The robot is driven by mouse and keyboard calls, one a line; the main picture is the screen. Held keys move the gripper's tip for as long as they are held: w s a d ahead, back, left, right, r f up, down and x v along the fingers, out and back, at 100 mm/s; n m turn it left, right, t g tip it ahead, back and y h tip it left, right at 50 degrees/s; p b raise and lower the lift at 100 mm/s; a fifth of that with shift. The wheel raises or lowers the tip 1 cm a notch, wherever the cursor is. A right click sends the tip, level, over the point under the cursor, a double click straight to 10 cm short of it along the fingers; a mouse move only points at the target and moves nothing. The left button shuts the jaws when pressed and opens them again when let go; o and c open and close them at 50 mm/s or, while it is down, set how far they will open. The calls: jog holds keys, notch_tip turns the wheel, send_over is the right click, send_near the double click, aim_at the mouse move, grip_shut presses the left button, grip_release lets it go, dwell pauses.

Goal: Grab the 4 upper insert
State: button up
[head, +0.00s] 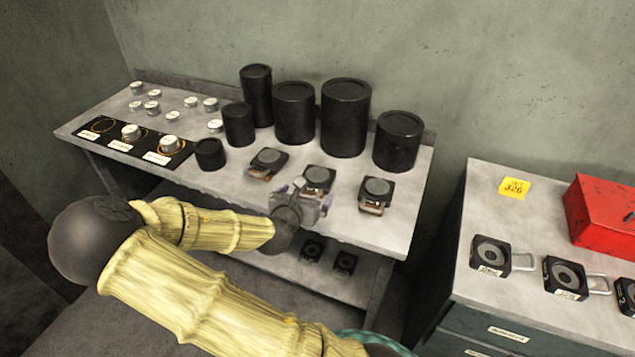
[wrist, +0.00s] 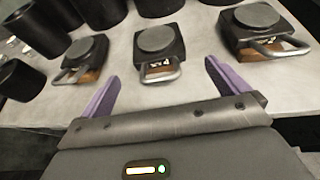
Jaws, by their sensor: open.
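Three dark square blocks with round grey tops and handles stand in a row on the table: a left block (head: 268,160), a middle block (head: 319,177) and a right block (head: 376,190). They also show in the wrist view: left (wrist: 84,55), middle (wrist: 158,42), right (wrist: 255,27). In the head view my gripper (head: 303,195) partly covers that block's front.
Several black cylinders (head: 346,118) stand behind the blocks. Small silver pieces (head: 152,107) and a black labelled board (head: 130,140) lie at the left. Two dark blocks (head: 345,262) sit on the lower shelf. The right cabinet holds handled blocks (head: 489,254) and a red box (head: 600,215).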

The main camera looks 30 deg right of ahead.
aim_at(313, 187)
jog(key=shift+w+d+f, duration=0.25)
jog(key=shift+w+d, duration=0.1)
jog(key=shift+w, duration=0.1)
jog(key=shift+x, duration=2.65)
jog(key=shift+f, duration=0.1)
jog(key=c, duration=1.8)
jog(key=shift+w, duration=0.2)
jog(key=shift+c, duration=0.8)
jog(key=shift+a, duration=0.1)
